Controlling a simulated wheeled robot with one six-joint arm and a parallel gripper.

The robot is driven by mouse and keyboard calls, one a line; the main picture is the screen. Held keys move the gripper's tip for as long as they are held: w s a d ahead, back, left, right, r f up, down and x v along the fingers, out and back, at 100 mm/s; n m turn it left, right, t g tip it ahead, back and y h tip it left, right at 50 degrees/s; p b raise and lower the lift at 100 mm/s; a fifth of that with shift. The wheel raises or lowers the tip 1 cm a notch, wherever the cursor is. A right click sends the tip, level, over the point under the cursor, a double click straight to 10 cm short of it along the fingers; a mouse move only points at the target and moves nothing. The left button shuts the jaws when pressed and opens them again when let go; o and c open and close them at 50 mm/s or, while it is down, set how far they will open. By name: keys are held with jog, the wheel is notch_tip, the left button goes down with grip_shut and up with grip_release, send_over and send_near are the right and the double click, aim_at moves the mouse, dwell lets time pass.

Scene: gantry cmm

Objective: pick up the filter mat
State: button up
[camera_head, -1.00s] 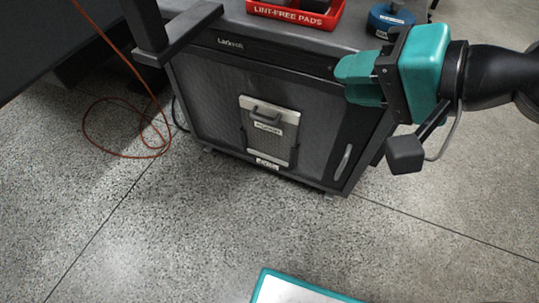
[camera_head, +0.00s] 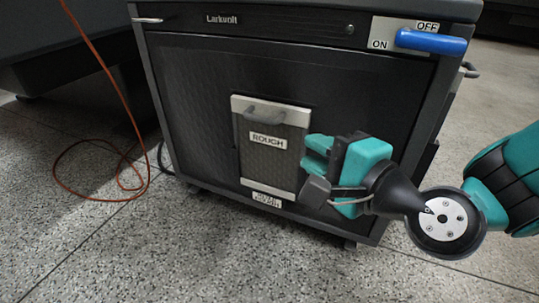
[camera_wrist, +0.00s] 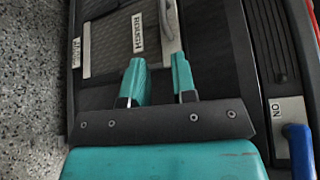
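The filter mat (camera_head: 266,160) is a dark grey panel with a pale frame, labelled ROUGH, upright in the front of a black Larkvolt cabinet. Its grey handle (camera_head: 264,115) is at the top. My gripper (camera_head: 308,154) is in front of the cabinet, just right of the mat in the head view. In the wrist view, my gripper (camera_wrist: 158,65) has its two teal fingers apart with nothing between them. The mat (camera_wrist: 105,45) lies beyond the fingertips there, with its handle (camera_wrist: 168,18) partly cut off by the top edge.
A blue lever (camera_head: 431,42) marked ON and OFF is at the cabinet's top right. A small label (camera_head: 267,199) sits below the mat. An orange cable (camera_head: 118,95) hangs and coils on the floor at left. The speckled floor in front is clear.

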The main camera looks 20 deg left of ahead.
jog(key=p, duration=0.8)
send_near(261, 118)
jog(key=x, duration=0.4)
jog(key=shift+w+a+f+p, duration=0.3)
jog(key=shift+w+a+p, duration=0.05)
jog(key=shift+a, duration=0.4)
jog(key=p+x, duration=0.3)
jog(key=x, duration=0.1)
jog(key=shift+w+r+p, duration=0.1)
jog(key=shift+r+p, duration=0.1)
jog(key=shift+p, duration=0.15)
jog(key=shift+w+a+f, duration=0.25)
jog(key=shift+w+a, duration=0.1)
grip_shut()
